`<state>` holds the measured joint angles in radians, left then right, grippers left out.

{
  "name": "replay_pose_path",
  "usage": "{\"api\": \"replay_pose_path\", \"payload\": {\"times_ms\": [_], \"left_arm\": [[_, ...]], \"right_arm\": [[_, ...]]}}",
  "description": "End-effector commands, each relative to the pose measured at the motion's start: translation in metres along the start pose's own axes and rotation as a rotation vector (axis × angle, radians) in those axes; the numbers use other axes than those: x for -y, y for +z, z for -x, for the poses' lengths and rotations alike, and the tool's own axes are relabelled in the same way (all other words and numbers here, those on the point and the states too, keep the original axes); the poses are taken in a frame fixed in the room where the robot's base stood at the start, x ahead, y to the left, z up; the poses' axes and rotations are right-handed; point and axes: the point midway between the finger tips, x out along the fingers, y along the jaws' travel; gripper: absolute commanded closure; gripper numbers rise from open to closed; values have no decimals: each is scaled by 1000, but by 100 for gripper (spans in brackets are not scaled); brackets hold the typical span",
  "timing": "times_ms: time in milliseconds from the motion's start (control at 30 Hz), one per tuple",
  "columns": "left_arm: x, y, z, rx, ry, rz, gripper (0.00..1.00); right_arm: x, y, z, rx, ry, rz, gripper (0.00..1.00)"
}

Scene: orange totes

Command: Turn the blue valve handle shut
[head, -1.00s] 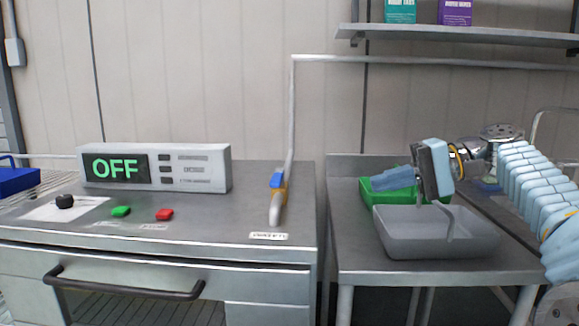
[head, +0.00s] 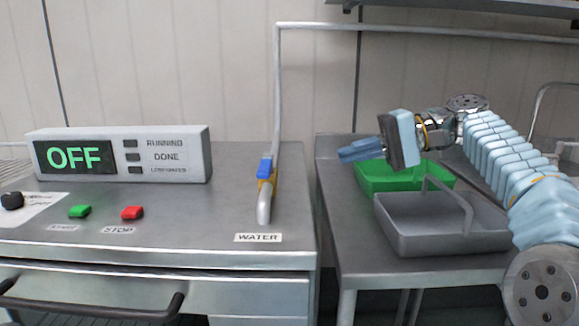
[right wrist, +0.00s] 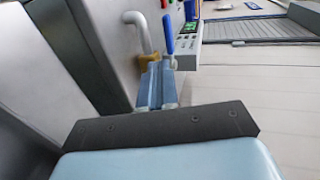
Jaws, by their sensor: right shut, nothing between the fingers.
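The blue valve handle (head: 265,167) sits on the yellow valve body (head: 266,186) of the grey pipe (head: 278,90), above the WATER label (head: 258,237). It appears roughly in line with the pipe. My right gripper (head: 342,155) is shut and empty, right of the handle and apart from it, with its fingers pointing left. In the right wrist view the blue handle (right wrist: 168,34) shows beyond the shut fingertips of my right gripper (right wrist: 153,72), with the yellow body (right wrist: 148,60) beside it. Whether the tips touch it there is hard to tell. My left gripper is out of view.
The control box (head: 120,153) reads OFF. A green button (head: 79,211) and a red button (head: 132,213) lie in front of it. A grey basket (head: 440,235) with a raised handle and a green tray (head: 375,180) stand below my right arm. A gap separates the two counters.

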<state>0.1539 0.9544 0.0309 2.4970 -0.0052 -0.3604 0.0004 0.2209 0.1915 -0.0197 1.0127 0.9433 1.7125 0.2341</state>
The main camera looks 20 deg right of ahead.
Motion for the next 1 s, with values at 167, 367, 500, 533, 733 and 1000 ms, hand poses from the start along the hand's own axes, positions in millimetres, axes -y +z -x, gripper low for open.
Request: {"api": "replay_pose_path", "payload": {"times_ms": [167,367,500,533,733,1000], "left_arm": [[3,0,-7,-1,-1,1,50],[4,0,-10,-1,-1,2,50],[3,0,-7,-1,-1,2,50],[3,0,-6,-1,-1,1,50],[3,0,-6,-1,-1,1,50],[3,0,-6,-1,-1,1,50]], "right_arm": [[-1,2,-39,6,0,1,100],[0,2,-80,5,0,2,100],[8,2,-100,4,0,2,100],[9,1,-104,3,0,2,100],[12,1,-116,2,0,1,100],[12,1,-117,1,0,1,100]]}}
